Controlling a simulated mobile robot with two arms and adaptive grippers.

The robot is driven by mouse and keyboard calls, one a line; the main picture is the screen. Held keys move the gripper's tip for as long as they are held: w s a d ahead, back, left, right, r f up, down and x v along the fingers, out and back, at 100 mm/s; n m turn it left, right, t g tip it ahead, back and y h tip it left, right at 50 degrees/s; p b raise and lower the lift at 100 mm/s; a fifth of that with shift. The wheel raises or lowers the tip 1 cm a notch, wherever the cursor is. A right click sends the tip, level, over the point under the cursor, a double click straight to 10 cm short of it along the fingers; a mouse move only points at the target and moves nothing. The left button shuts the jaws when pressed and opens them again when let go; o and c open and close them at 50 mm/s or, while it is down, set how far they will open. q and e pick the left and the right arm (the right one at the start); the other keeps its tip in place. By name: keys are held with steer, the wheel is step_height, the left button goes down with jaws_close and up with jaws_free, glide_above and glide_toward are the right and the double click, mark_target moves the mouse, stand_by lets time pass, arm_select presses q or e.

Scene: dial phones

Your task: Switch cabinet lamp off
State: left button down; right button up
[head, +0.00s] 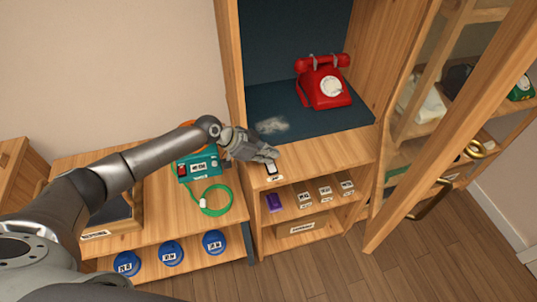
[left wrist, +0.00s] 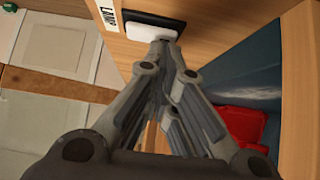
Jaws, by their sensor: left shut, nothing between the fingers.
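The lamp switch (head: 271,170) is a black plate with a white rocker on the wooden front ledge of the cabinet (head: 330,152). In the left wrist view the switch (left wrist: 150,30) sits at the top, beside a white label (left wrist: 108,16) reading LAMP. My left gripper (head: 273,155) is shut and empty, with its fingertips at the switch. In the left wrist view the tips of the left gripper (left wrist: 156,48) overlap the near edge of the white rocker. I cannot tell whether they touch it. No lamp itself is visible. My right gripper is out of view.
A red dial phone (head: 324,85) stands inside the cabinet on the dark lining. The glass door (head: 425,120) stands open at right. Left of the cabinet, a wooden stand holds a teal device (head: 203,165) and a green cable (head: 212,212). Small labelled items sit on the shelf below.

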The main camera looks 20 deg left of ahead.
arm_select(q)
steer(key=shift+f+b, duration=0.4)
steer(key=shift+r, duration=0.15)
steer(key=shift+s+d+p, duration=0.15)
steer(key=shift+s+p, duration=0.1)
steer(key=shift+p, duration=0.1)
steer(key=shift+s+d+r+p, duration=0.2)
steer(key=shift+s+d+p, duration=0.05)
steer(key=shift+s+p, duration=0.15)
steer(key=shift+w+r, duration=0.1)
